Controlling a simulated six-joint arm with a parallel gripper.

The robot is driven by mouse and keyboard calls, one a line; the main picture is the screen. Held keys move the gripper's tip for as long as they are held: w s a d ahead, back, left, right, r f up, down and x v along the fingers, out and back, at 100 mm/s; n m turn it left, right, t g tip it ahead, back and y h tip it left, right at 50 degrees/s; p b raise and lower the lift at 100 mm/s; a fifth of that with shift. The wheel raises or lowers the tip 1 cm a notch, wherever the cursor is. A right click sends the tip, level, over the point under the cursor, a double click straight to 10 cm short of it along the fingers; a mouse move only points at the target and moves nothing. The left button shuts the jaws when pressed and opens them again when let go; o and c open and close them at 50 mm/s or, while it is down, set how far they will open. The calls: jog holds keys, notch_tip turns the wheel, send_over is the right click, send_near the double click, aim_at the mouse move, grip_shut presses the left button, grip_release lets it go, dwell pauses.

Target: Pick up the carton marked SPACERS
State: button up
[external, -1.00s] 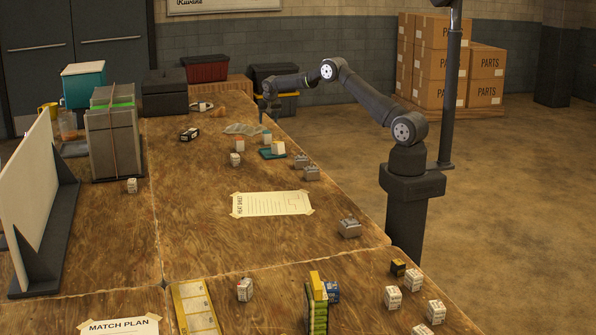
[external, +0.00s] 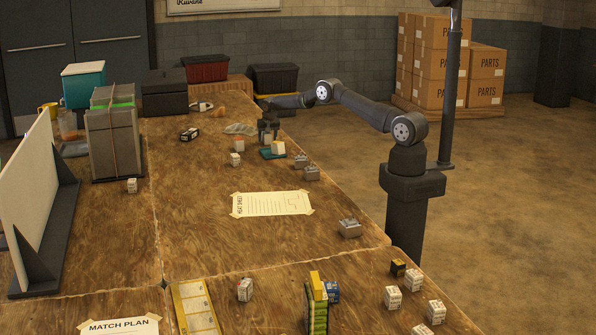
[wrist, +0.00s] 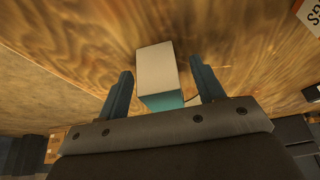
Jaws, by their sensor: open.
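A white carton (wrist: 309,14) at the upper right edge of the wrist view shows cut-off lettering that seems to begin "SP"; the rest is out of frame. Two small white cartons, one (external: 238,145) behind the other (external: 235,159), stand left of my gripper in the external view; their print is too small to read. My gripper (external: 268,128) is open and empty above the table's far part. In the wrist view its fingers (wrist: 160,66) appear either side of a cream block with a teal base (wrist: 155,70); I cannot tell the gap to it.
The cream block (external: 278,147) rests on a teal piece. Grey parts (external: 302,161) sit near the right table edge. A clear bag (external: 238,129) lies behind the white cartons. A tall grey case (external: 115,140) stands to the left. The wood around the taped sheet (external: 271,204) is mostly clear.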

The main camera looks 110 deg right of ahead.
jog(key=shift+c, duration=0.2)
jog(key=c, duration=1)
jog(key=shift+c, duration=0.2)
jog(key=shift+r, duration=0.15)
